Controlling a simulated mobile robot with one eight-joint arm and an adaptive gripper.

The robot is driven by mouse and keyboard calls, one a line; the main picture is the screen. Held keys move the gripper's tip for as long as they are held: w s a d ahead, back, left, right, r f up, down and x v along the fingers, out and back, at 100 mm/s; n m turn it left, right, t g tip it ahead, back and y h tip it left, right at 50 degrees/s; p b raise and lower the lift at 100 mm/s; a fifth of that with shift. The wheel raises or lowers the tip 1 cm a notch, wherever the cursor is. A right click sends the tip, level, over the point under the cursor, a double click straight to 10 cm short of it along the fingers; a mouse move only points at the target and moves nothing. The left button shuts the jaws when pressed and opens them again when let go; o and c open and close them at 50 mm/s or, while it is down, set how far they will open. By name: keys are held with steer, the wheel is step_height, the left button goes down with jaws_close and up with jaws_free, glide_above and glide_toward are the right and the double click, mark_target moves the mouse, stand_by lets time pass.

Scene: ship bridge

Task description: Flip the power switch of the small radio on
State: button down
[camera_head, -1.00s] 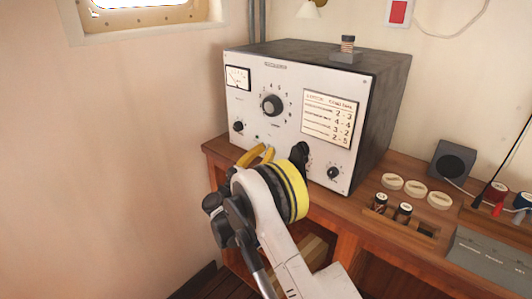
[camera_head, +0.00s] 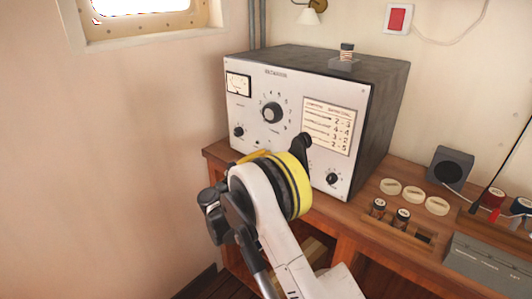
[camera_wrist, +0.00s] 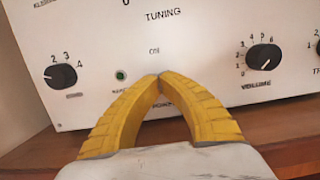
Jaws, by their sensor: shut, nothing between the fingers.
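The radio (camera_head: 296,108) is a grey-black box with a white front panel, standing on the wooden desk. In the wrist view its panel (camera_wrist: 210,35) fills the upper part, with a TUNING label, an ON label, a small green lamp (camera_wrist: 121,75) and a VOLUME knob (camera_wrist: 264,57). My gripper (camera_wrist: 160,76) has yellow fingers with their tips together, empty, just below the ON label. The fingertips cover the panel there, so the power switch is not visible. I cannot tell whether they touch it. In the head view my arm mostly hides the fingers.
A small jar-like item (camera_head: 346,53) stands on the radio. To the right on the desk (camera_head: 356,212) are pale round discs (camera_head: 413,193), small dark-topped cylinders (camera_head: 378,207), a dark speaker-like box (camera_head: 451,167) and a grey box (camera_head: 490,262). The wall is close at left.

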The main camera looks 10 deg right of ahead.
steer(key=g+y+p, duration=0.1)
steer(key=p, duration=0.1)
steer(key=r+g+y+p, duration=0.1)
steer(key=y+p, duration=0.1)
steer(key=shift+r+g+y, duration=0.15)
steer(key=shift+g+y, duration=0.15)
steer(key=shift+g+y+p, duration=0.9)
steer(key=shift+y+p, duration=0.3)
steer(key=shift+p, duration=0.1)
steer(key=c, duration=1.9)
jaws_free()
steer(key=shift+o, duration=0.2)
steer(key=v, duration=1.2)
steer(key=shift+r, duration=0.2)
steer(key=shift+d, duration=0.1)
